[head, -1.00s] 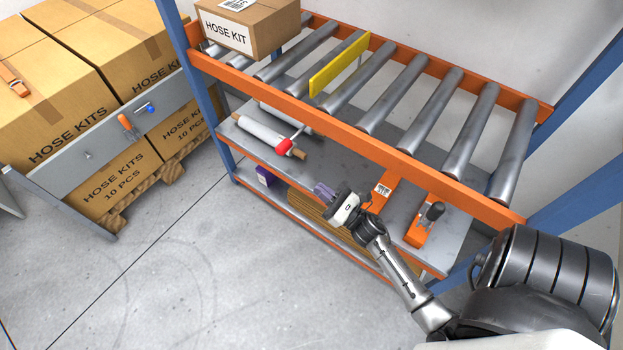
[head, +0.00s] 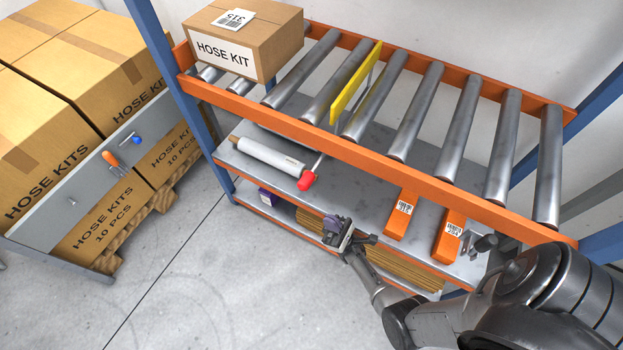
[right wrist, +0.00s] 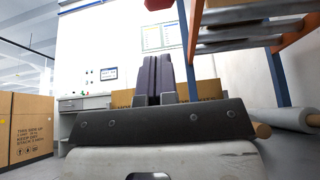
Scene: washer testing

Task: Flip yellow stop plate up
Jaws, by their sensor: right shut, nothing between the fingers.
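The yellow stop plate (head: 355,84) shows as a long bar standing between two rollers of the conveyor, its top edge above them. A thin rod below the conveyor's front rail ends in a red knob (head: 306,181). A red piece, likely this knob, shows at the top of the right wrist view (right wrist: 158,4). My right gripper (head: 336,229) is in front of the rack, below and right of the knob and apart from it. Its dark purple fingers are together and empty in the right wrist view (right wrist: 154,76). My left gripper is not in view.
A hose kit box (head: 243,40) sits on the conveyor's left end. The shelf (head: 350,170) below holds a wrapped roll (head: 268,157) and two orange devices (head: 401,214). Large cartons (head: 60,80) stand at the left. The floor in front is clear.

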